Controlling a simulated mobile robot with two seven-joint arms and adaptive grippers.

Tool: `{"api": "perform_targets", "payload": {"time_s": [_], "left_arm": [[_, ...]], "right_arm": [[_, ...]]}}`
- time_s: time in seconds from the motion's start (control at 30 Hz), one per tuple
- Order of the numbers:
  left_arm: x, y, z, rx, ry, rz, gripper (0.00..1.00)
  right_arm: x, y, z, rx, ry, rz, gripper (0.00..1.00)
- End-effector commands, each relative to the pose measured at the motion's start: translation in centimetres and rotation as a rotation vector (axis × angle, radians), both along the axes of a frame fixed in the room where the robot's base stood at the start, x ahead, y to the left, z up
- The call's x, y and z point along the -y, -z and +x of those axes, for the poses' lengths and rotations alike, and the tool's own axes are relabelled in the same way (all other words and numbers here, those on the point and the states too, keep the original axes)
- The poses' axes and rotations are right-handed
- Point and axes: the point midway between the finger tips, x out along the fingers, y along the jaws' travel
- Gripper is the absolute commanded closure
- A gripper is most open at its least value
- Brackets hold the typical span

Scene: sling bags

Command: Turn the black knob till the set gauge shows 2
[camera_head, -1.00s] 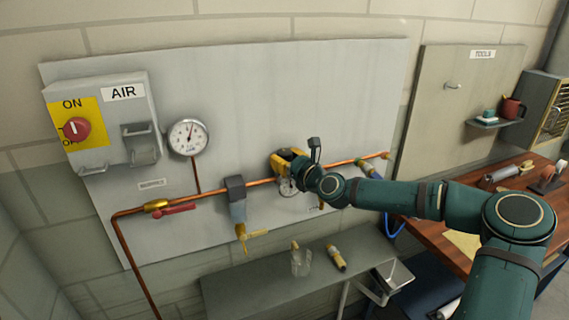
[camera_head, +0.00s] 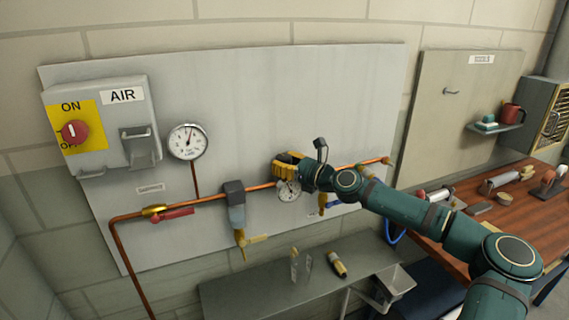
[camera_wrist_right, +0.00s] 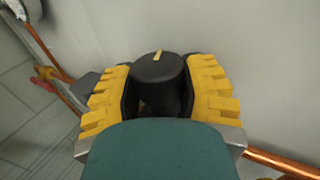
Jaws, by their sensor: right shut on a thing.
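The black knob (camera_wrist_right: 160,70) has a small yellow mark on top and sits between the yellow-padded fingers of my right gripper (camera_wrist_right: 160,90) in the right wrist view. The fingers are shut on it from both sides. In the head view my right gripper (camera_head: 289,162) is at the copper pipe, and its body hides the knob. The set gauge (camera_head: 288,191) is a small white dial just below the gripper, partly covered; its needle is too small to read. My left gripper is not in view.
A larger gauge (camera_head: 187,141) and a grey AIR box with a red switch (camera_head: 75,132) are at the left of the panel. A filter (camera_head: 235,205) hangs left of the gripper on the copper pipe (camera_head: 200,200). Below, a grey shelf (camera_head: 240,285) holds small parts.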

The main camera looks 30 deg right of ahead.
Motion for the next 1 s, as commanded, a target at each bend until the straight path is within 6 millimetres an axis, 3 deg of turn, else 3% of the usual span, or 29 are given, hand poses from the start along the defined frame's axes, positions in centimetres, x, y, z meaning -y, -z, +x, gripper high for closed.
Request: {"api": "perform_targets", "payload": {"time_s": [0.03,0.07,0.13,0.67,1.0], "left_arm": [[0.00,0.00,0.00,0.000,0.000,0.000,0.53],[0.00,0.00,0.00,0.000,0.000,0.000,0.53],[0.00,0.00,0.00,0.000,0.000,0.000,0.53],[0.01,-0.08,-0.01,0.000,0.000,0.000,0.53],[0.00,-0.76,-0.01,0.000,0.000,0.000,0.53]], "right_arm": [[0.01,-0.04,0.03,0.001,0.001,0.000,0.91],[0.01,-0.04,0.03,0.001,0.001,0.000,0.50],[0.00,-0.04,0.02,0.001,0.001,0.000,0.25],[0.02,-0.03,0.01,0.000,0.015,-0.001,0.23],[-0.23,-0.22,-0.04,0.002,0.160,-0.007,0.23]]}}
